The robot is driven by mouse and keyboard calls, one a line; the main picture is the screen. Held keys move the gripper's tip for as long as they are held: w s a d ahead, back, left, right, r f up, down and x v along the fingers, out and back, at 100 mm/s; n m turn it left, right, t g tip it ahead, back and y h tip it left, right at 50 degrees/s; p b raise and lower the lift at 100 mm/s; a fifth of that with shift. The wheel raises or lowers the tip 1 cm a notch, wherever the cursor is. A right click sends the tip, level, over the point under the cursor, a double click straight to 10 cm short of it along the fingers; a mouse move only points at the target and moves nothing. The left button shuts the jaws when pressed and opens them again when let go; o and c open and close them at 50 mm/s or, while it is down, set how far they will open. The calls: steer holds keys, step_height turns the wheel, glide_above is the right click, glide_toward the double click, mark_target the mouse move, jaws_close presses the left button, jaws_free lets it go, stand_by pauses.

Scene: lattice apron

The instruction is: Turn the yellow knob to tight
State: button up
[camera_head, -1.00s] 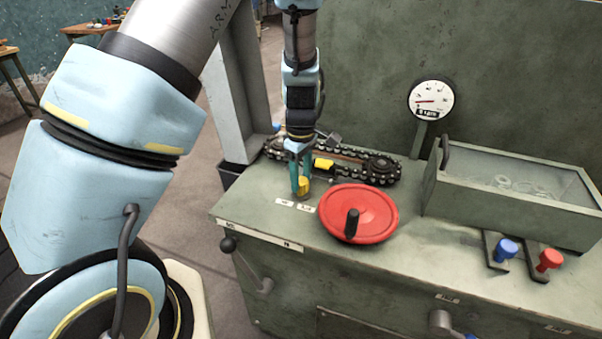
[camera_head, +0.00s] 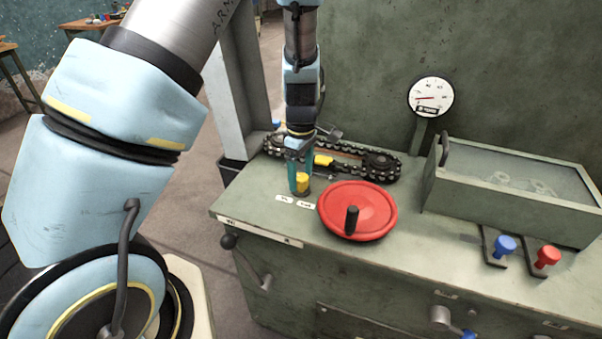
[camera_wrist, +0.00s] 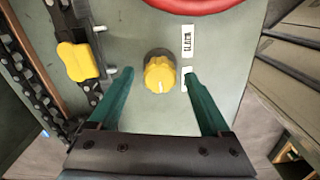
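The yellow knob (camera_head: 302,183) stands on the green machine top, left of the red handwheel; it also shows in the wrist view (camera_wrist: 160,73) on a dark base. A pale pointer mark sits on its lower side there. Two small white labels lie beside it; the upper one (camera_wrist: 187,40) has print I cannot read for sure, and my right finger partly covers the lower one (camera_wrist: 186,78). My gripper (camera_wrist: 158,77) is open, pointing down at the knob. Its teal fingers are on either side with visible gaps. In the head view my gripper (camera_head: 300,178) partly hides the knob.
The red handwheel (camera_head: 372,205) is close to the right. A chain (camera_head: 345,150) with a yellow winged part (camera_wrist: 78,61) lies behind.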

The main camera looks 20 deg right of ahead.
mark_target(301, 176)
step_height(301, 176, up, 11)
steer(key=b, duration=0.1)
steer(key=shift+b, duration=0.3)
steer(key=shift+f, duration=0.1)
stand_by(0.4)
steer(key=s+a+r+m, duration=0.1)
steer(key=a+m, duration=0.3)
steer(key=a, duration=1.1)
steer(key=s+a+r+m+t, duration=0.1)
steer(key=s+a+r+m, duration=0.1)
steer(key=a, duration=1.3)
steer(key=s+m, duration=0.1)
steer(key=m, duration=0.1)
steer(key=shift+m+t, duration=0.3)
